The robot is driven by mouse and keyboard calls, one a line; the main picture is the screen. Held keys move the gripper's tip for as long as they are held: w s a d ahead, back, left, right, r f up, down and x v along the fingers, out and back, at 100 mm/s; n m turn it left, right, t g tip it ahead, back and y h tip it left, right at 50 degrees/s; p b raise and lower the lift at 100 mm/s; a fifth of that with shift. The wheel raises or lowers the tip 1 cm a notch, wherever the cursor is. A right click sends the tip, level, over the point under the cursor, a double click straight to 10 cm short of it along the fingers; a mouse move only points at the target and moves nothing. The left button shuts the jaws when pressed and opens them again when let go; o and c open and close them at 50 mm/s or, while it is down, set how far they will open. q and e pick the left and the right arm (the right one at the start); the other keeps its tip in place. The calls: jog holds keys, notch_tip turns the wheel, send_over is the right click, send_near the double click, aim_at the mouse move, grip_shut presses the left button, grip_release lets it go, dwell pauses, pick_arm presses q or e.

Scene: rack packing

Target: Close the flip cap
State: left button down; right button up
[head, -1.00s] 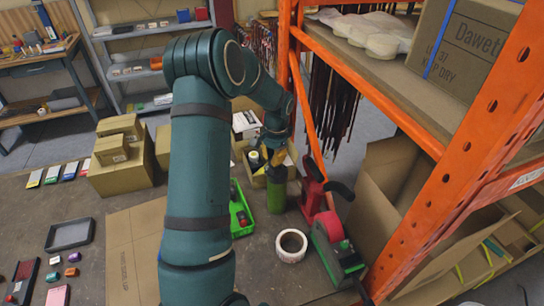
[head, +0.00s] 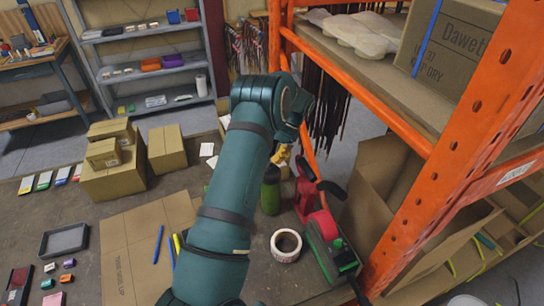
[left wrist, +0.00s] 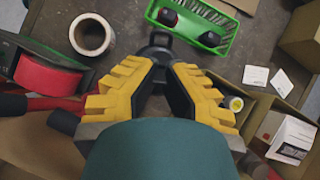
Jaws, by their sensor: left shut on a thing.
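A green bottle (head: 270,190) stands upright on the table, beside the red tool. My left gripper (head: 282,155) is at the bottle's top in the head view, its yellow fingers partly hidden behind my arm. In the left wrist view, the yellow fingers (left wrist: 158,65) close in around a dark cap with a loop (left wrist: 160,40), seen at the fingertips. The gripper appears shut on this flip cap. How far the cap is open is unclear, as the fingers cover much of it. The right gripper is not in view.
A tape roll (head: 286,245) and a red and green tape dispenser (head: 330,245) sit right of my arm. An orange rack (head: 440,170) rises at the right. A green tray (left wrist: 225,12) lies beyond the fingertips in the left wrist view. Cardboard boxes (head: 115,183) stand at the left.

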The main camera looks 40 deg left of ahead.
pick_arm(q)
jog(key=shift+d+f, duration=0.1)
jog(key=shift+f, duration=0.1)
jog(key=c, duration=0.9)
grip_release()
jog(key=shift+c, duration=0.2)
jog(key=shift+r, duration=0.15)
jog(key=v, duration=0.7)
jog(key=shift+w, duration=0.2)
